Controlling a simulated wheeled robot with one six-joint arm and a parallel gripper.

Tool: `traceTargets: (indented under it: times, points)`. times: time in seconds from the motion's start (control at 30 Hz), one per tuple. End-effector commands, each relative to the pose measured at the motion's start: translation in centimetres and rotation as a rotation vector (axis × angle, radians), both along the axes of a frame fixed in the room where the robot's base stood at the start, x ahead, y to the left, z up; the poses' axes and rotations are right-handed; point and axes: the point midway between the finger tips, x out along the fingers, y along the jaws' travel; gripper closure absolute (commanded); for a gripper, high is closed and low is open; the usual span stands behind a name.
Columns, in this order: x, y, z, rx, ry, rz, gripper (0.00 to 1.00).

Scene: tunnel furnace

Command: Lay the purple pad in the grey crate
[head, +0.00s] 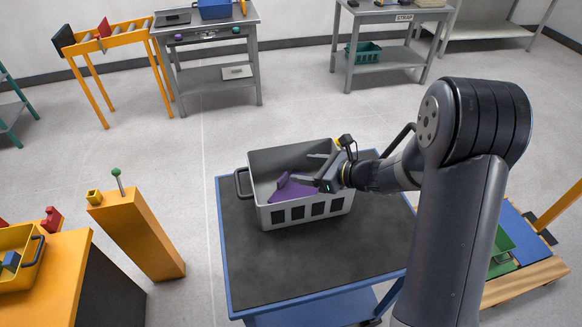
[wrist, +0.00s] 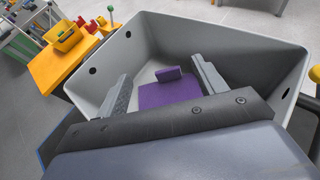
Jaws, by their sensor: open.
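The purple pad (head: 290,188) is inside the grey crate (head: 305,211), a flat piece with a raised block at one end. In the wrist view the pad (wrist: 170,94) appears to lie on the crate floor, between the two fingers and apart from them at its visible edges. My gripper (head: 305,170) reaches in over the right side of the crate, with its fingers spread. In the wrist view my gripper (wrist: 160,84) is open, and its body hides the near part of the pad and crate.
The crate stands on a dark-topped blue cart (head: 290,268), clear in front of it. An orange post (head: 138,235) with a green-knobbed lever stands to the left. An orange table (head: 60,285) with a yellow bin is at lower left. Grey workbenches stand at the back.

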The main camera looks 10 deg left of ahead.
Motion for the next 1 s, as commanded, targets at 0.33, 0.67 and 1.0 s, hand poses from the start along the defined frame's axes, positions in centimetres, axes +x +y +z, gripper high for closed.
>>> traceTargets:
  times: [0.33, 0.67, 1.0]
  points:
    - [-1.1, -3.1, 1.4, -0.001, 0.000, 0.000, 0.33]
    - [-1.1, -3.2, 1.4, -0.001, 0.001, 0.000, 0.33]
    - [-1.1, -3.1, 4.3, -0.001, 0.001, 0.000, 0.33]
